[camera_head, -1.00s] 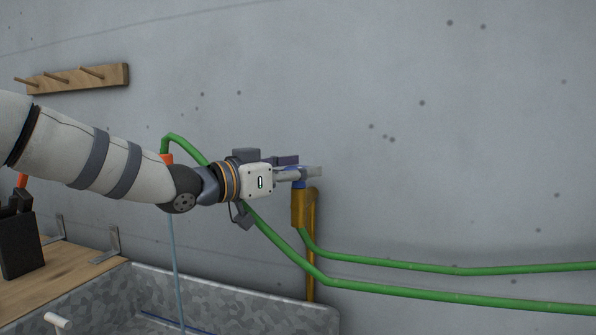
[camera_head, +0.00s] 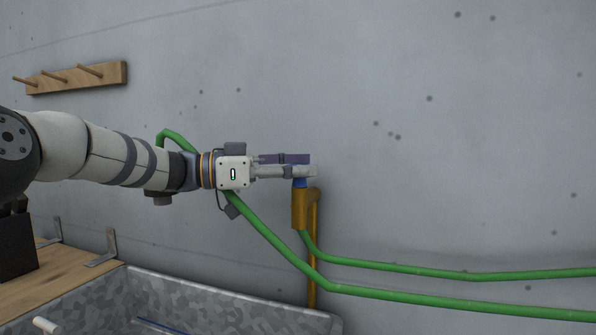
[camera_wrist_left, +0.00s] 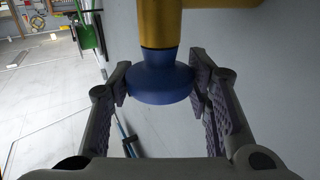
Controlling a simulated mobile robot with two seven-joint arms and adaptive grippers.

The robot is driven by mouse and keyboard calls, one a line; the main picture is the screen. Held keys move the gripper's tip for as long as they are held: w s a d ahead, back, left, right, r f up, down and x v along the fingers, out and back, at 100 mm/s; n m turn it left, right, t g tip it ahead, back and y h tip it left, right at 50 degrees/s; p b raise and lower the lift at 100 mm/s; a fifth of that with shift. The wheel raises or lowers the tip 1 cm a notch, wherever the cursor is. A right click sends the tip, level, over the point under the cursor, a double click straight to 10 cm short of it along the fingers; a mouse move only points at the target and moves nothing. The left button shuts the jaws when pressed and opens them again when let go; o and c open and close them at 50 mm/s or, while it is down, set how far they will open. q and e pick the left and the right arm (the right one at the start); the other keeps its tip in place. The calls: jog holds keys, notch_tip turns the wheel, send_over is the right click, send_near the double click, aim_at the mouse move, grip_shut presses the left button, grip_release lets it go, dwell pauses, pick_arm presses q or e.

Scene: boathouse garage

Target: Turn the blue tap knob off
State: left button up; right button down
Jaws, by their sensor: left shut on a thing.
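The blue tap knob (camera_head: 300,183) sits on top of the brass tap (camera_head: 299,208) by the wall, mostly hidden by my fingers in the head view. My left gripper (camera_head: 311,166) comes in level from the left and is shut on the knob. In the left wrist view the knob (camera_wrist_left: 160,77) is between the two finger pads (camera_wrist_left: 160,85), with the brass body (camera_wrist_left: 160,25) beyond it. My right gripper is not in view.
Green hoses (camera_head: 420,272) run right from the tap. A metal trough (camera_head: 235,302) is below, beside a wooden bench (camera_head: 75,270) holding a black block (camera_head: 17,255). A wooden peg rack (camera_head: 78,77) is on the wall. The wall at right is clear.

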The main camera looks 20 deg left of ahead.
pick_arm(q)
jog(key=shift+d+f, duration=0.1)
jog(key=shift+f, duration=0.05)
jog(key=o, duration=0.9)
jog(key=shift+o, duration=1.1)
jog(key=shift+w+d, duration=0.1)
jog(key=shift+d, duration=0.05)
jog(key=v, duration=0.7)
jog(key=shift+a, duration=0.35)
jog(key=shift+c, duration=0.2)
